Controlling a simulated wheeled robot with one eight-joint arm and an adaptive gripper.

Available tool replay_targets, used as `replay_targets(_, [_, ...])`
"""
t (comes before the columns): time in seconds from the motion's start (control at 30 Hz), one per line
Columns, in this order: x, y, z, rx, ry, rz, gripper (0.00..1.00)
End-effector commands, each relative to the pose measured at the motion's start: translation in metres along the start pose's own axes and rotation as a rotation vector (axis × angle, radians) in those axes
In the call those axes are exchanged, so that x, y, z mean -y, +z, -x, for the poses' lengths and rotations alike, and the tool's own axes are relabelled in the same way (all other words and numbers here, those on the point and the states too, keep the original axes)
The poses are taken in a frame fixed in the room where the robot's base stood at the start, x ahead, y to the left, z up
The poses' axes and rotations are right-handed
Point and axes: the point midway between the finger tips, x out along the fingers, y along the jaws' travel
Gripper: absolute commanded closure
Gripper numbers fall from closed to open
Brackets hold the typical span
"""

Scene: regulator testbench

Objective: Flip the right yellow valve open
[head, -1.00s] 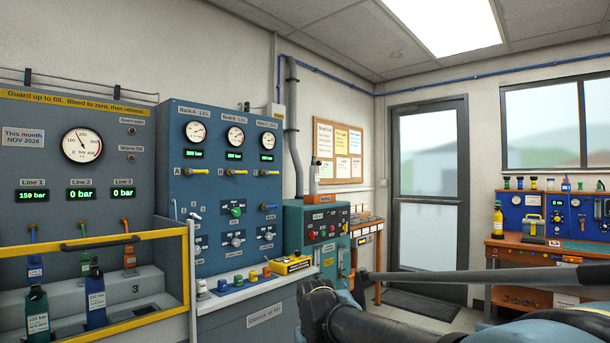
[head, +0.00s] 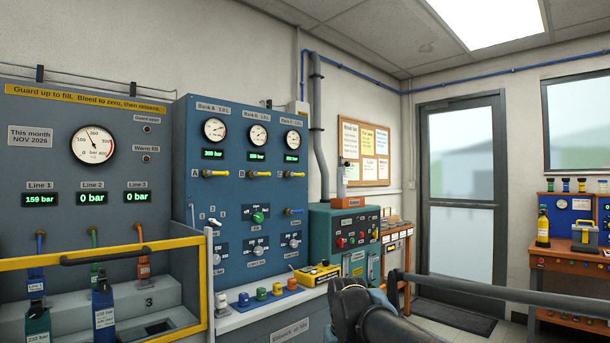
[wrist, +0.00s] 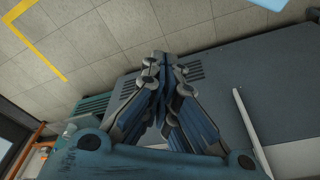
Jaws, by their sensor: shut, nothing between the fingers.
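The right yellow valve (head: 294,174) is on the upper right of the blue panel (head: 200,120) in the head view, under the right gauge. Its handle lies roughly horizontal. A left yellow valve (head: 216,173) and a middle yellow valve (head: 260,174) sit in the same row, also roughly horizontal. My gripper (wrist: 165,60) is shut and empty in the wrist view, with its fingertips together above the floor and a grey surface. It is well away from the valves, which the wrist view does not show. In the head view my arm is low at centre right, and I cannot make out the fingertips.
A yellow guard rail (head: 120,251) crosses in front of the left bench. A white ledge (head: 235,316) with coloured knobs and a yellow box (head: 315,276) juts out below the blue panel. A green cabinet (head: 345,240) stands right of it. Floor by the door (head: 462,200) is open.

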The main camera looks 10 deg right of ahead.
Motion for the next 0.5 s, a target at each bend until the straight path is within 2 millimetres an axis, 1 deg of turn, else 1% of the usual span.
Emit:
replay_targets(0.07, [0.003,-0.019,0.018,-0.007,-0.015,-0.018,1.00])
replay_targets(0.17, [0.005,-0.053,0.049,-0.020,-0.045,-0.056,1.00])
replay_targets(0.2, [0.006,-0.069,0.064,-0.027,-0.059,-0.075,1.00])
replay_targets(0.27, [0.009,-0.095,0.087,-0.037,-0.083,-0.102,1.00])
replay_targets(0.3, [0.011,-0.112,0.102,-0.044,-0.100,-0.120,1.00])
replay_targets(0.37, [0.014,-0.139,0.124,-0.055,-0.125,-0.150,1.00])
replay_targets(0.4, [0.015,-0.156,0.139,-0.061,-0.141,-0.168,1.00])
replay_targets(0.47, [0.017,-0.182,0.160,-0.071,-0.165,-0.195,1.00])
replay_targets(0.5, [0.018,-0.200,0.173,-0.078,-0.182,-0.215,1.00])
